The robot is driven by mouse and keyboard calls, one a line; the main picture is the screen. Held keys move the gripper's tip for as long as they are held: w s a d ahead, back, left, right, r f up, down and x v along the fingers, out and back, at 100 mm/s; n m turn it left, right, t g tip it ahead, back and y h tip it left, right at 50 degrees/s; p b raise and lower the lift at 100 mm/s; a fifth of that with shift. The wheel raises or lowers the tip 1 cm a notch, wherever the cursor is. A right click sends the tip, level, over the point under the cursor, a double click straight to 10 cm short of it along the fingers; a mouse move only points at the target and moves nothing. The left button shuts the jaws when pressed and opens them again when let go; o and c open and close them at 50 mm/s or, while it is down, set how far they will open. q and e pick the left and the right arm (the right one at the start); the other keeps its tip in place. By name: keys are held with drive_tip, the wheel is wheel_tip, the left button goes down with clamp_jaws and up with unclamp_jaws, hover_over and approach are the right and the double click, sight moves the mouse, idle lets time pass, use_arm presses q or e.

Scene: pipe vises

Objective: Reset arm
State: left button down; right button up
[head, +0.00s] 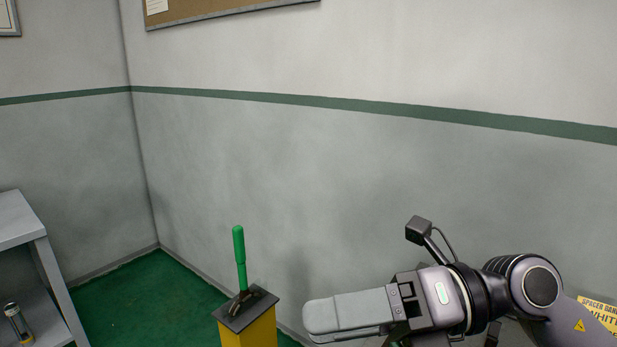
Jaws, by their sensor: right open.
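My right gripper (350,312) reaches in from the lower right of the head view, its fingers pointing left. It is open, with one broad grey finger facing the camera and hiding most of the other. I see nothing held in it. To its left, apart from it, a green-handled lever (240,258) stands nearly upright on a dark plate on top of a yellow post (253,333). My left gripper is not in view.
A grey metal shelf (20,222) stands at the left edge, with a small cylindrical object (17,322) on its lower level. Grey walls meet in a corner behind. Green floor (150,300) is clear between shelf and post. A yellow sign (600,312) shows partly at right.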

drive_tip(key=w+d+r+m+t+y, duration=0.5)
drive_tip(key=r+m+t, duration=0.1)
drive_tip(key=m+t, duration=0.85)
drive_tip(key=w+d+f+m+t+h, duration=0.25)
drive_tip(key=d+f+m+h, duration=0.4)
drive_tip(key=m+h, duration=0.4)
drive_tip(key=w+d+f+m+t+h, duration=0.2)
drive_tip(key=d+f+m+t+h, duration=0.25)
drive_tip(key=f+m+h, duration=0.55)
drive_tip(key=s+d+f+m+g+h, duration=0.1)
drive_tip(key=s+d+f+m+g, duration=0.15)
drive_tip(key=f+g, duration=0.2)
drive_tip(key=s+d+f+m+g+h, duration=0.1)
drive_tip(key=s+d+f+m+g, duration=0.1)
drive_tip(key=s+f+m+g, duration=0.3)
drive_tip(key=s+f+g+y, duration=0.1)
drive_tip(key=s+f+g, duration=0.6)
drive_tip(key=s+f, duration=0.65)
drive_tip(key=w+a+f+t+y+b, duration=0.1)
drive_tip(key=w+f+t+b, duration=0.1)
drive_tip(key=f, duration=0.4)
drive_tip(key=w+a+f+n+t+y+b, duration=0.1)
drive_tip(key=w+f+t+b, duration=0.1)
drive_tip(key=f+t, duration=0.2)
wheel_tip(320, 180, down, 2)
drive_tip(key=shift+w+a+f+t, duration=0.1)
drive_tip(key=shift+w+a+t, duration=0.3)
